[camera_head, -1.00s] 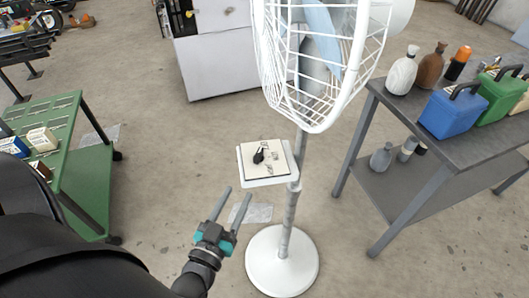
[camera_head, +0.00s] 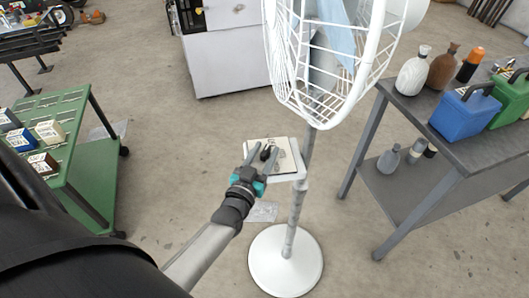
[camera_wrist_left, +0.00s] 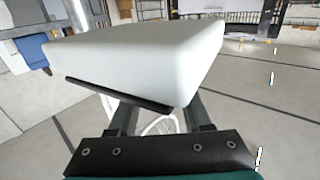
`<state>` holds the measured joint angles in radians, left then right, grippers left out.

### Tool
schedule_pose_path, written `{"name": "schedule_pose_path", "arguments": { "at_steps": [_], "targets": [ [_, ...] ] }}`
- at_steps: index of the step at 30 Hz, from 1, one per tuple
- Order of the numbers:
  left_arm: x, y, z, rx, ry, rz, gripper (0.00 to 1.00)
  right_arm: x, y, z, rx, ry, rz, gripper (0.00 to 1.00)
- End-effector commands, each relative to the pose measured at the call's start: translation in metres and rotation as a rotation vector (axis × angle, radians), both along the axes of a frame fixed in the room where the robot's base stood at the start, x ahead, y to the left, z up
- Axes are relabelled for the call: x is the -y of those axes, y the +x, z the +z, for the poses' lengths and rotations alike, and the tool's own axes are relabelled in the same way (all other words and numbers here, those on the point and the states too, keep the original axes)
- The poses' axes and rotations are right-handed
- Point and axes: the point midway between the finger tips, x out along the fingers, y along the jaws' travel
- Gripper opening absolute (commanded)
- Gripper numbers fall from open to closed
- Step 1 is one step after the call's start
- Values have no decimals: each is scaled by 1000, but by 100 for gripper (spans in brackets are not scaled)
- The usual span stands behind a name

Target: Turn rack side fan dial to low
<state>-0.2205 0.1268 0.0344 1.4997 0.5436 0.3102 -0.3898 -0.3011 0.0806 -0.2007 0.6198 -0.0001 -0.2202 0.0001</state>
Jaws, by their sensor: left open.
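The pedestal fan (camera_head: 318,60) is white, with a caged head, a pole and a round base. On its pole is a white control box (camera_head: 288,177) with a pale dial plate (camera_head: 290,154). A black dial knob (camera_head: 267,153) on the plate is partly hidden by my left gripper, so its setting cannot be read. My left gripper (camera_head: 264,155) is open, its two fingers reaching over the plate on either side of the knob; contact is unclear. In the left wrist view the control box (camera_wrist_left: 140,60) fills the upper middle, and the knob does not show. My right gripper is not in view.
A grey table (camera_head: 425,115) with bottles and a blue jug (camera_head: 462,112) stands right of the fan. A green cart (camera_head: 95,178) with small boxes is at left. A white cabinet (camera_head: 232,55) stands behind. The floor around the fan base is mostly clear.

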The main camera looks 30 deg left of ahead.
Motion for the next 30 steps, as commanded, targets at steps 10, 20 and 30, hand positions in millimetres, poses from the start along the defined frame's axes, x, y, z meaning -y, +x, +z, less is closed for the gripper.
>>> {"name": "schedule_pose_path", "arguments": {
  "at_steps": [10, 20, 30],
  "targets": [
    [0, 1, 0, 0, 0, 0, 42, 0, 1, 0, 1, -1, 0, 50],
    [0, 1, 0, 0, 0, 0, 5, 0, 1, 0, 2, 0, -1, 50],
    [0, 1, 0, 0, 0, 0, 0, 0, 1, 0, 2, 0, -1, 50]
  ]
}}
